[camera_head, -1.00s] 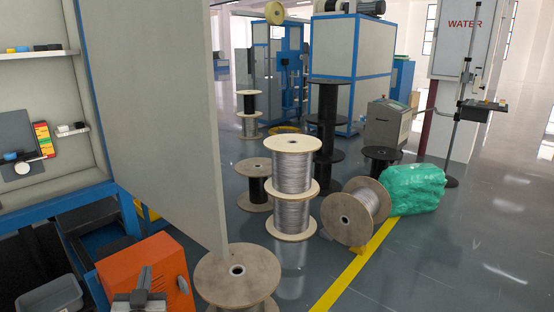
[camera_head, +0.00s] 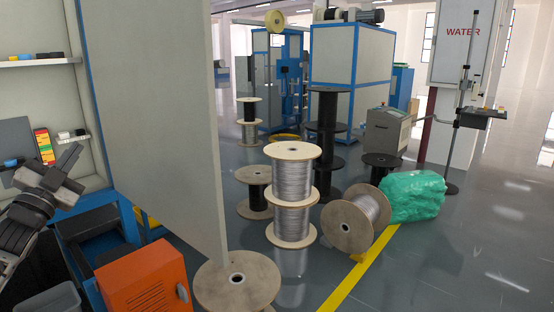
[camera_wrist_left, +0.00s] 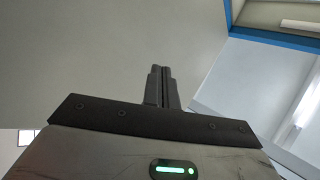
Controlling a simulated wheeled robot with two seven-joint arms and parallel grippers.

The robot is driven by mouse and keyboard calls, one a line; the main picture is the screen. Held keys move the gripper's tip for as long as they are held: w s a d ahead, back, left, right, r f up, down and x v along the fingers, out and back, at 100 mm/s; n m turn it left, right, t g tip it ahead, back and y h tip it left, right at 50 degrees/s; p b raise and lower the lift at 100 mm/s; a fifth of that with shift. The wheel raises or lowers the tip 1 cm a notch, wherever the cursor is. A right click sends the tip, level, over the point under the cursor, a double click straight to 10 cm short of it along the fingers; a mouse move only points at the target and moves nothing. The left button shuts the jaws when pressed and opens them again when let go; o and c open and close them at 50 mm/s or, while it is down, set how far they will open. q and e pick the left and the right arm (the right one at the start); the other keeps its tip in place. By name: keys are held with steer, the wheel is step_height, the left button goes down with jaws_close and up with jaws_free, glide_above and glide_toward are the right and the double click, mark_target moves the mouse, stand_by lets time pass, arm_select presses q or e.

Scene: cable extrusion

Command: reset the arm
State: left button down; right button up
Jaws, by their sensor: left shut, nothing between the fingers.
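My left arm comes in from the left in the head view. Its dark grey gripper (camera_head: 70,156) is raised in front of the open cabinet (camera_head: 45,105), above the orange box (camera_head: 146,278). In the left wrist view the two black fingers (camera_wrist_left: 161,72) are together and hold nothing. A plain pale panel lies behind them there. My right gripper is not in view.
A large grey door panel (camera_head: 160,120) stands right of the gripper. Wooden spools (camera_head: 237,284) of wire stand on the floor beyond it, near a green wrapped bundle (camera_head: 412,193). The floor at the right is open.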

arm_select(q)
steer(key=w+a+f+n+g+y, duration=0.1)
steer(key=a+f+n+g+y, duration=0.3)
steer(key=f+n, duration=0.15)
steer(key=a+f+n+g+y, duration=0.3)
steer(key=f+n+g+y, duration=0.1)
steer(key=f, duration=0.3)
steer(key=s+d+f+m+h, duration=0.2)
steer(key=s+d+f+h, duration=0.15)
steer(key=d+f, duration=0.9)
steer(key=s+d+f+g+h, duration=0.3)
steer(key=s+d+f+h, duration=0.1)
steer(key=s+d+f, duration=1)
steer(key=s+d+r+n+g, duration=0.1)
steer(key=s+d, duration=0.3)
steer(key=s, duration=0.4)
steer(key=s+d+r+n+h+p, duration=0.1)
steer(key=s+d, duration=0.4)
steer(key=s, duration=0.3)
steer(key=shift+g+p, duration=0.3)
steer(key=shift+g, duration=0.1)
steer(key=shift+d, duration=0.1)
